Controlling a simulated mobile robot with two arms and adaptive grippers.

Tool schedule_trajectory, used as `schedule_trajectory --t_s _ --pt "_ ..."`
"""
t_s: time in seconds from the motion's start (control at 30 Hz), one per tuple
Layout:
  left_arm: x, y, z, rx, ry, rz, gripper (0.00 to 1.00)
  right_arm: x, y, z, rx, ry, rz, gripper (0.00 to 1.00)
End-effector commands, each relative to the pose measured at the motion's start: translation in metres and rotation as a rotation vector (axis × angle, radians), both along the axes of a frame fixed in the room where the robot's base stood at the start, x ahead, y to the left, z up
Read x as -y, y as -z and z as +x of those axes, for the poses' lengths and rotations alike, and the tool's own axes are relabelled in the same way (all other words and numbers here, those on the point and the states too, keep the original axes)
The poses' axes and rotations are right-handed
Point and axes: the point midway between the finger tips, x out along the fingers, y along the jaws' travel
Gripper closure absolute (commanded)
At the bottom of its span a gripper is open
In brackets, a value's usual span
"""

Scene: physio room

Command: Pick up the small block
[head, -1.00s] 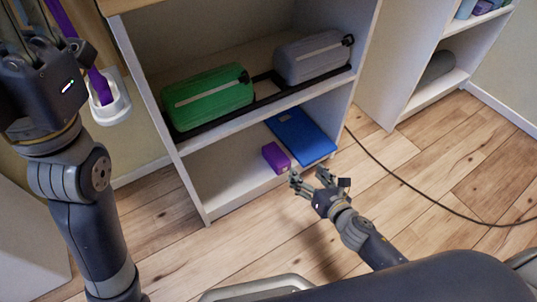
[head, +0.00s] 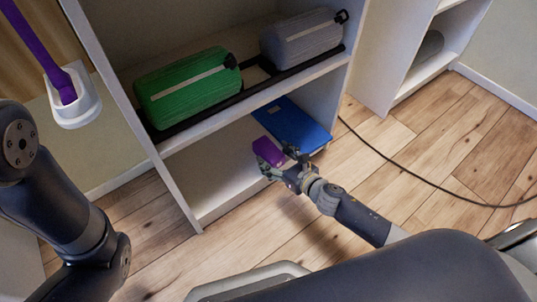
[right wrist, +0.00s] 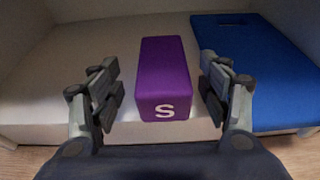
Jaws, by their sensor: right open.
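The small block (head: 268,151) is purple and lies on the bottom shelf of the white shelf unit, near the front edge. In the right wrist view the block (right wrist: 166,78) shows a white letter S on its near end. My right gripper (head: 279,165) is open at the block's near end. In the right wrist view its fingers (right wrist: 163,92) stand to the left and right of the block's near part, with gaps on both sides. My left arm comes in at the left of the head view, and its gripper is out of the picture.
A blue flat board (head: 293,125) lies on the same shelf just right of the block; it also shows in the right wrist view (right wrist: 255,75). Above are a green case (head: 188,87) and a grey case (head: 302,38). The shelf left of the block is bare. A black cable (head: 420,178) crosses the floor.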

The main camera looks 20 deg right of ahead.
Motion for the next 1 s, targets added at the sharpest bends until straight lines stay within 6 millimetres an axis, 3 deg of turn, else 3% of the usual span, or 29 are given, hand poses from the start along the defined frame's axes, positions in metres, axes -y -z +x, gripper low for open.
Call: schedule_trajectory --t_s 0.1,0.3,0.57,0.6,0.8,1.0 --pt "0.000 0.018 0.000 -0.001 0.000 0.000 0.73 -0.003 0.009 0.018 0.004 -0.001 -0.003 0.30" --pt "0.000 0.028 0.000 -0.001 0.000 0.000 0.73 -0.010 0.012 0.037 0.002 0.001 0.000 0.30" --pt "0.000 0.028 0.000 -0.001 0.001 0.001 0.73 -0.011 0.012 0.039 0.000 0.001 0.000 0.30" --pt "0.000 0.028 0.000 -0.001 0.001 0.001 0.73 -0.011 0.012 0.039 0.000 0.001 0.000 0.32" --pt "0.000 0.028 0.000 -0.001 0.001 0.001 0.73 -0.011 0.012 0.039 0.000 0.001 0.000 0.78" --pt "0.000 0.028 0.000 -0.001 0.000 0.000 0.73 -0.011 0.011 0.039 0.001 0.001 0.000 0.78"
